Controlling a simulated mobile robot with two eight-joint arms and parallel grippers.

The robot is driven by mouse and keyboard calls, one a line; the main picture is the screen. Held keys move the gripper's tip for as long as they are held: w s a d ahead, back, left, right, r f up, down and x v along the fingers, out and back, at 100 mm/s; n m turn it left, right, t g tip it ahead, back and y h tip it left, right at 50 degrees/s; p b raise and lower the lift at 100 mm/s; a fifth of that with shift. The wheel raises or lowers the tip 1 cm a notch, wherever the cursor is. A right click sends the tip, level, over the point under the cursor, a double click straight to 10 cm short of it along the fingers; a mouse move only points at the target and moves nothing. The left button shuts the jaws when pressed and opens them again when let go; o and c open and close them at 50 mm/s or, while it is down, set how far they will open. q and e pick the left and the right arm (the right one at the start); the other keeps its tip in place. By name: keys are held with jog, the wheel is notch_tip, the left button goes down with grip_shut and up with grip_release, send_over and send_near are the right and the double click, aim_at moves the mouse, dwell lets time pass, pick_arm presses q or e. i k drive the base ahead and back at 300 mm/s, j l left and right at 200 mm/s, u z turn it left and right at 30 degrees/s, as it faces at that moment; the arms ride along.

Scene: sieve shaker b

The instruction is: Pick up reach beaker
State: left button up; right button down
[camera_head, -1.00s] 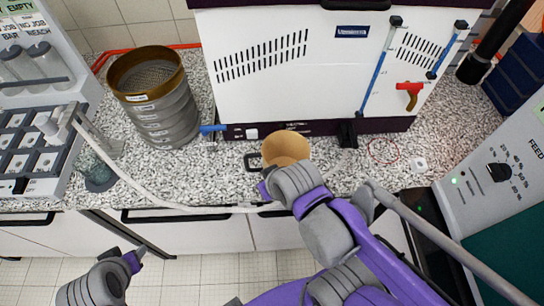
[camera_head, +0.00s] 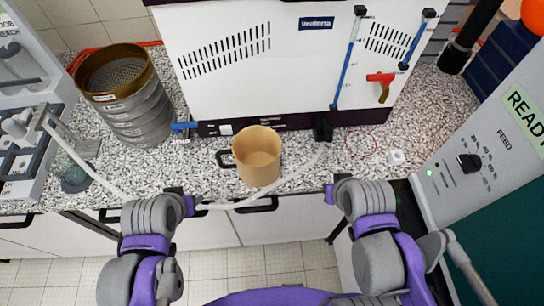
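The beaker (camera_head: 262,162) is a tan, open-topped cup with a dark handle on its left side. It stands near the front edge of the speckled counter, and I see down into it; it looks empty. My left gripper (camera_head: 184,203) is left of the beaker and nearer to me, by the counter's front edge, apart from it. My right gripper (camera_head: 332,190) is to the right of the beaker, also apart from it. Both grippers are seen mostly from behind, so their finger opening is unclear. Nothing shows in either one.
A sieve stack (camera_head: 126,102) stands at the left of the counter (camera_head: 205,160). A white machine (camera_head: 260,75) with a blue lever stands behind the beaker. A pale hose (camera_head: 290,180) runs along the front edge, passing close by the beaker. A grey feed panel (camera_head: 470,135) is at right.

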aim_at(60, 164)
jog(key=u, duration=1.8)
jog(key=i+j+u, duration=0.45)
jog(key=i+j, duration=0.2)
jog(key=i, duration=0.1)
